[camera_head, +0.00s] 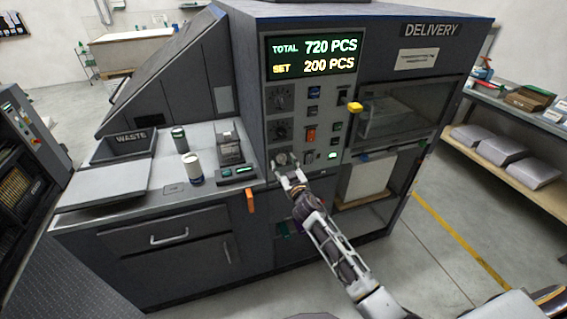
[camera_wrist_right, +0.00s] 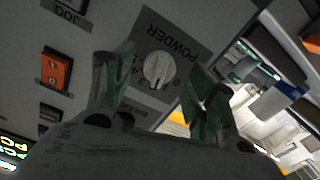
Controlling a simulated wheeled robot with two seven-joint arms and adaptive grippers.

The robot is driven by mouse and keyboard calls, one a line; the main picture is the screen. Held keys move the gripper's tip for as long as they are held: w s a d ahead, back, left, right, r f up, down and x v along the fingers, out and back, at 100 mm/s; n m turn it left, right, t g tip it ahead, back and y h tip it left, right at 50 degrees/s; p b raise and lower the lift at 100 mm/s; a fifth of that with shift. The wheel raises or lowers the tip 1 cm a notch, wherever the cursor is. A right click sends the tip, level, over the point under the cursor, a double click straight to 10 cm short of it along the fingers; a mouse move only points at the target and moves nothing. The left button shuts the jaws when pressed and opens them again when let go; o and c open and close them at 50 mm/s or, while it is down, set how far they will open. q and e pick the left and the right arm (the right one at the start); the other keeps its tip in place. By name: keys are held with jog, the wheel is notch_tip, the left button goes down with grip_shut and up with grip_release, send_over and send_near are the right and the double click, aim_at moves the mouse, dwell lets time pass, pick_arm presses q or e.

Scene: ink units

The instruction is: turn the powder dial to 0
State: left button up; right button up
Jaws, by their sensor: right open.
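The powder dial (camera_wrist_right: 157,70) is a pale round knob on a dark plate marked POWDER, seen upside down in the right wrist view. Part of its printed scale shows, but I cannot tell which number it points at. In the head view the dial (camera_head: 281,158) is low on the control panel, just beyond my right gripper (camera_head: 290,175). In the right wrist view my right gripper (camera_wrist_right: 160,88) is open, its two greenish fingers apart on either side of the dial in the picture. I see no contact with the knob. My left gripper is not in view.
Two dark knobs (camera_head: 280,98) sit above the dial. The lit display (camera_head: 314,55) reads TOTAL 720 PCS, SET 200 PCS.

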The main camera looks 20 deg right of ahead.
jog(key=shift+w, duration=0.8)
jog(key=c, duration=1)
